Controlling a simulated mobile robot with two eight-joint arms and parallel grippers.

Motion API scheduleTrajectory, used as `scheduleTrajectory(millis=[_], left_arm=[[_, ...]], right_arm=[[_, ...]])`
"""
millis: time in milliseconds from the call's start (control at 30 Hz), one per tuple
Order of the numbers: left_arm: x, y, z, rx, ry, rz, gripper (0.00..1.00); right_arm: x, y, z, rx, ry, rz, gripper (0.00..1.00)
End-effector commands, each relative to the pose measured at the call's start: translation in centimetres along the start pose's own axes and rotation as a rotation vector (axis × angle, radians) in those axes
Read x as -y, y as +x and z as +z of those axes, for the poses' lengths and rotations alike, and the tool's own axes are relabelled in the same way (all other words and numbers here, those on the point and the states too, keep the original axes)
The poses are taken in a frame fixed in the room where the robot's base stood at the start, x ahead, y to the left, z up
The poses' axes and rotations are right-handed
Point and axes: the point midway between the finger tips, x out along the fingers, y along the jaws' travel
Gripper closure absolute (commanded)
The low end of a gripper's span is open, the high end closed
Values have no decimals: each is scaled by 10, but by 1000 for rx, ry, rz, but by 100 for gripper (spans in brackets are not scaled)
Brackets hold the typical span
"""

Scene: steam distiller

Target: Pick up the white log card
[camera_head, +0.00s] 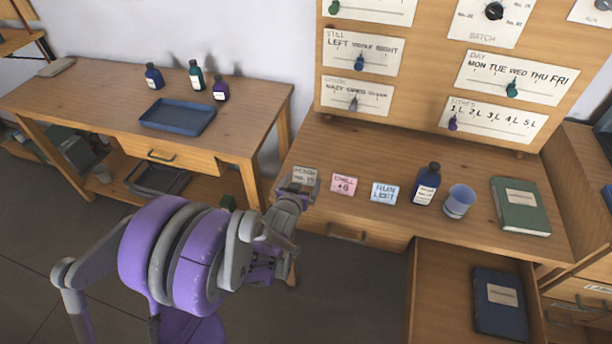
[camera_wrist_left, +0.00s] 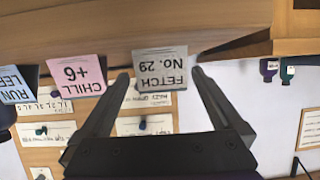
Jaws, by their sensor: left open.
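The pale grey-white card (camera_head: 306,175), printed "FETCH No. 29", stands near the front left edge of the right-hand desk. It is the palest of three cards there, and its print looks upside down in the left wrist view (camera_wrist_left: 160,72). My left gripper (camera_head: 297,190) is right at this card, partly covering its lower part in the head view. In the left wrist view its two fingers (camera_wrist_left: 160,80) are apart, one on each side of the card. Contact with the card cannot be seen. My right gripper is not in view.
A pink "CHILL +6" card (camera_head: 343,185) and a blue "RUN LEFT" card (camera_head: 384,192) stand beside it to the right. Further right are a dark blue bottle (camera_head: 426,186), a blue cup (camera_head: 459,202) and a green book (camera_head: 519,206). An open drawer (camera_head: 440,300) holds a blue book (camera_head: 499,303).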

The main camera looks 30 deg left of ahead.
Motion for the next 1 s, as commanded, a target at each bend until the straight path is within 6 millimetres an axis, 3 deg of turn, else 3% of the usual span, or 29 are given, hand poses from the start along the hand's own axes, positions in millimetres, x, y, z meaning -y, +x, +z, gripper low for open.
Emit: scheduleTrajectory(millis=[300,600,933,1000], left_arm=[[2,44,-2,0,-1,0,0],[2,49,-2,1,0,0,0],[2,48,-2,1,0,0,58],[2,48,-2,1,0,0,62]], right_arm=[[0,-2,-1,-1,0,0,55],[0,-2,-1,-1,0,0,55],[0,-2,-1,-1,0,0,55],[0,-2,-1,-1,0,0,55]])
